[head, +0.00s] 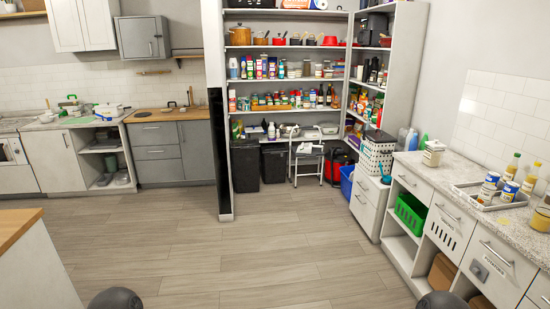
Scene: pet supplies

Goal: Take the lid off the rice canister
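A white canister (433,155) with a dark label stands upright on the right-hand counter, near its far end. A lid appears to sit on its top. It may be the rice canister, but the label is too small to read. Neither of my grippers shows in the head view. Only dark rounded parts of my arms show at the bottom edge.
The speckled counter (462,171) runs along the right wall. A tray (484,204) on it holds several tins and bottles. A tall pantry shelf (289,79) stands at the back. A wooden-topped unit (14,225) is at the left. The middle floor is clear.

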